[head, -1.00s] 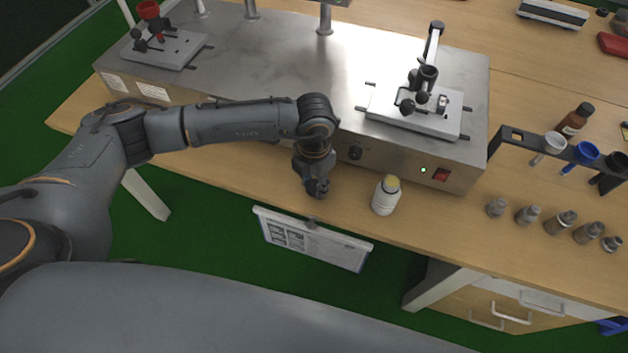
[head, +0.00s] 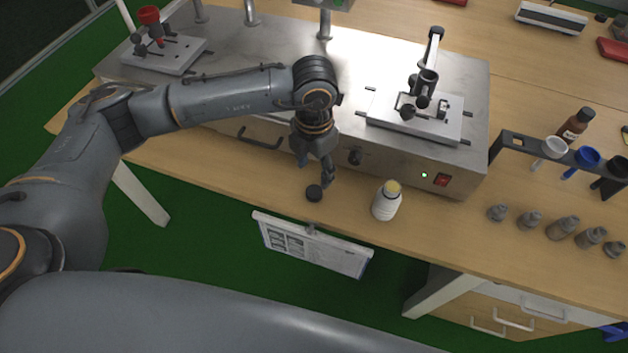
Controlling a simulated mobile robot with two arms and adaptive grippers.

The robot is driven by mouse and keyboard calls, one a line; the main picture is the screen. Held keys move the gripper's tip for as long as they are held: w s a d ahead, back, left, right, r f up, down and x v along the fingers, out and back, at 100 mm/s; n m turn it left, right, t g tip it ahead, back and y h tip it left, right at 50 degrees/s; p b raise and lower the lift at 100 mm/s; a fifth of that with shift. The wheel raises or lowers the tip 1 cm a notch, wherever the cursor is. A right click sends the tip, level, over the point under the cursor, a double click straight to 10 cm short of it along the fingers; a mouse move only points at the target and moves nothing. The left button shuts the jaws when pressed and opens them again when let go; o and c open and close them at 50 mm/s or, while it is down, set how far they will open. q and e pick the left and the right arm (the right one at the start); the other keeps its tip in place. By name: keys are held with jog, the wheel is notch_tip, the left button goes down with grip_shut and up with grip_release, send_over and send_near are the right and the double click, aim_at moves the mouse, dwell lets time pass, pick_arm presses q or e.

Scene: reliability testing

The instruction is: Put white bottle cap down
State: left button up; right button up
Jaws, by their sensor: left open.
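A white bottle (head: 386,201) stands upright on the wooden table near its front edge, with a yellowish top showing where a cap would sit. A small dark round cap-like piece (head: 314,193) lies on the table to the left of the bottle; it looks black, not white, in this view. My left gripper (head: 315,174) is open just above and behind this piece, pointing down, apart from it. No white cap shows in the gripper. My right gripper is not in the picture.
A steel apparatus (head: 262,70) stands behind the gripper, with a small fixture (head: 420,112) on it. Several small grey bottles (head: 562,228) and a dark rack (head: 520,141) stand to the right. A clipboard (head: 312,246) hangs at the table's front edge.

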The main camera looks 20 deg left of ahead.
pick_arm(q)
jog(key=shift+r, duration=2)
